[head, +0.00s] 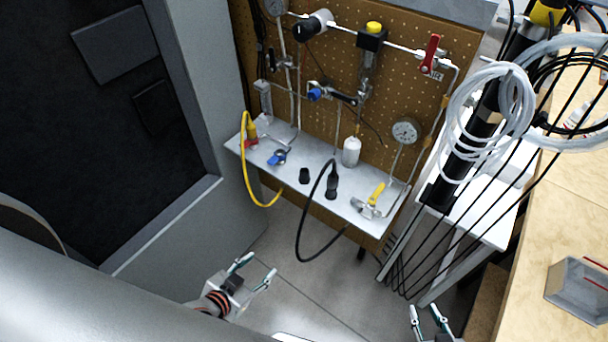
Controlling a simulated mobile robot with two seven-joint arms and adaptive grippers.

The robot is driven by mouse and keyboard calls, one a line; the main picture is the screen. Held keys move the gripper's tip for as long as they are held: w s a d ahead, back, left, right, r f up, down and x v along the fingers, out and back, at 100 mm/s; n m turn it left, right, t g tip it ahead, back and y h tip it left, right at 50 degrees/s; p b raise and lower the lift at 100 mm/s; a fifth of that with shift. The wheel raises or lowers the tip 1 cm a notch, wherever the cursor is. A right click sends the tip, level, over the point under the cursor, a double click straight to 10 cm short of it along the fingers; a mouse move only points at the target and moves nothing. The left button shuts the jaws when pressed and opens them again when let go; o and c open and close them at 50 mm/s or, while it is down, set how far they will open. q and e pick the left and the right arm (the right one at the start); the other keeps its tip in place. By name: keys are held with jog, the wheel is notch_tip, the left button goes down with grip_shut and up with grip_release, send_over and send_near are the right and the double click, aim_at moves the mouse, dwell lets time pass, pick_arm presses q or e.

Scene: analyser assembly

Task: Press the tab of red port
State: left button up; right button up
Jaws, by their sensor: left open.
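A small red port (251,144) sits at the left end of the grey shelf (316,181). A yellow plug (251,130) with a yellow cable stands at it, and the cable loops down over the shelf's front edge. The port's tab is too small to make out. My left gripper (262,264) is open and empty, in front of and below the shelf, well apart from the port. My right gripper (424,308) is at the bottom edge, its two fingers apart with nothing between them, far to the right of the port.
The shelf also holds a blue-handled valve (278,157), black fittings with a black cable (299,235), and a yellow-handled valve (376,193). A pegboard (400,95) with pipes and gauges stands behind. Hoses hang at right. The floor before the shelf is mostly clear.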

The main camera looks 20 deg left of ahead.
pick_arm(q)
grip_shut()
dwell(1.2)
